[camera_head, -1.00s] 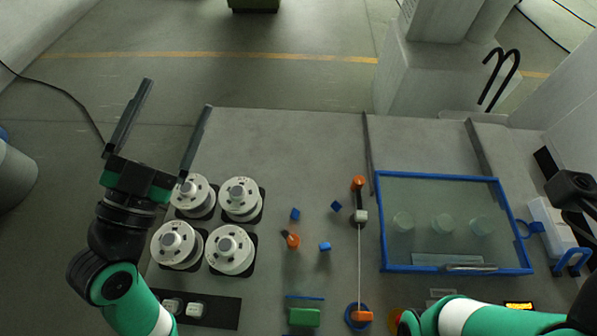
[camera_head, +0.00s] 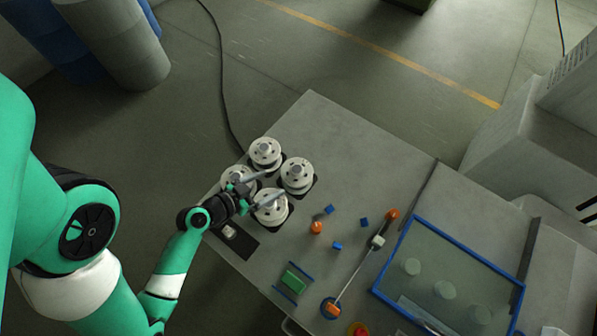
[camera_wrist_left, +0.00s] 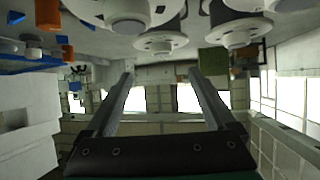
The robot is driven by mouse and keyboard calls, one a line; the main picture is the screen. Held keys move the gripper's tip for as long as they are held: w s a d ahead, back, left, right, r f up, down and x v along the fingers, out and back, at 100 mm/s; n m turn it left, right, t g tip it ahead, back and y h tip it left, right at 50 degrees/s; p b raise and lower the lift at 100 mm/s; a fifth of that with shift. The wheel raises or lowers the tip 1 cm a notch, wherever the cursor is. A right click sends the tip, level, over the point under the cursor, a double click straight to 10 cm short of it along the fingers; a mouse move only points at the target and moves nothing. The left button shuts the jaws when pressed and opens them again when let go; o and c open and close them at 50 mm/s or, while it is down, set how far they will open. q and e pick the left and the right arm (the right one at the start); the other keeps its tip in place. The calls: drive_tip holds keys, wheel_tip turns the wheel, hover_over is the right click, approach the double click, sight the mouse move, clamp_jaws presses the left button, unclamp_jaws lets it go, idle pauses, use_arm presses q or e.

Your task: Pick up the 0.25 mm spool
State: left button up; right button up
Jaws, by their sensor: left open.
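Several white spools stand on dark pads at the table's left side in the head view: a back one (camera_head: 265,152), a right one (camera_head: 297,174), a left one (camera_head: 236,180) and a front one (camera_head: 270,207). No size labels are readable, so I cannot tell which is 0.25 mm. My left gripper (camera_head: 277,181) is open over the group, its fingers pointing right among the spools and partly covering the left and front ones. In the left wrist view the open, empty fingers (camera_wrist_left: 160,75) show, with spools (camera_wrist_left: 165,36) along the top edge. My right gripper is out of view.
A blue-framed glass panel (camera_head: 472,247) lies on the table's right. Small blue blocks (camera_head: 337,245), an orange piece (camera_head: 316,228), a wire rig (camera_head: 378,241) and a green block (camera_head: 293,280) lie between. The table's back part is clear.

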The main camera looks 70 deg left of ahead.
sight(297, 169)
use_arm(q)
drive_tip(key=shift+p+x, duration=0.85)
drive_tip(key=shift+x, duration=4.5)
drive_tip(key=shift+a+r, duration=0.15)
drive_tip(key=shift+a, duration=0.05)
clamp_jaws()
drive_tip(key=shift+r, duration=0.15)
